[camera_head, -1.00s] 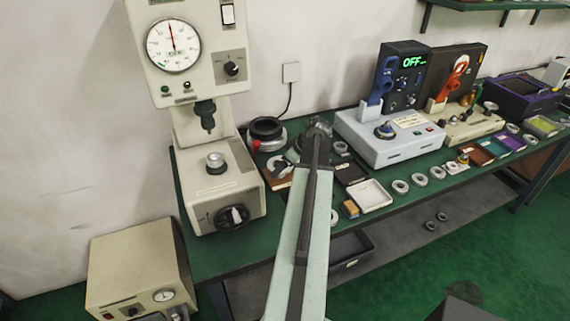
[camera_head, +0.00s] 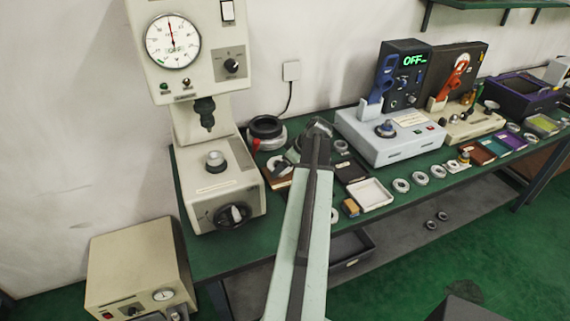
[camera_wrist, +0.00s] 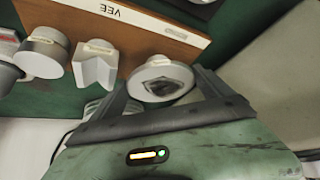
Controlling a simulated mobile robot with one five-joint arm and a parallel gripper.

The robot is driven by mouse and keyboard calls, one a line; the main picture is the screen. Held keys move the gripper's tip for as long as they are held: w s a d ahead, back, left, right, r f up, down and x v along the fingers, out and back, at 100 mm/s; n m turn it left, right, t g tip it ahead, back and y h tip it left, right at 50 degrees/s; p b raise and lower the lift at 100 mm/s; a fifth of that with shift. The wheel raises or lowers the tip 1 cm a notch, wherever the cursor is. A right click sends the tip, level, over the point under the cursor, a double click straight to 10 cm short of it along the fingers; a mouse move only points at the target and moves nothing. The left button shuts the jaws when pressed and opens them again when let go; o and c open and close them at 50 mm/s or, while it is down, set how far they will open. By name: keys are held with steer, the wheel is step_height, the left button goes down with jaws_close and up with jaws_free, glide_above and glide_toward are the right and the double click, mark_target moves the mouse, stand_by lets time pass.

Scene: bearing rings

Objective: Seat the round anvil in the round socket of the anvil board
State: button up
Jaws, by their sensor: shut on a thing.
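My gripper (camera_wrist: 165,88) is shut on a round grey anvil (camera_wrist: 158,71), a disc with a pale tag, held between the two dark fingers in the wrist view. The brown anvil board (camera_wrist: 150,27) with a white VEE label lies just beyond it. A vee-notched grey anvil (camera_wrist: 92,68) and a grey cylindrical piece (camera_wrist: 40,56) are left of the held disc. The round socket cannot be made out. In the head view my arm covers part of the board (camera_head: 277,183), and the fingertips are too small to read.
The press (camera_head: 218,180) stands left of my arm, with a bare anvil post on its base. A dark ring stack (camera_head: 266,130) is behind. A white tray (camera_head: 370,194), several loose rings and a grey-blue instrument (camera_head: 388,140) lie to the right on the green bench.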

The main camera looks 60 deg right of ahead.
steer(key=shift+f, duration=0.25)
steer(key=shift+r, duration=0.15)
steer(key=shift+r+p, duration=0.5)
steer(key=o, duration=1.8)
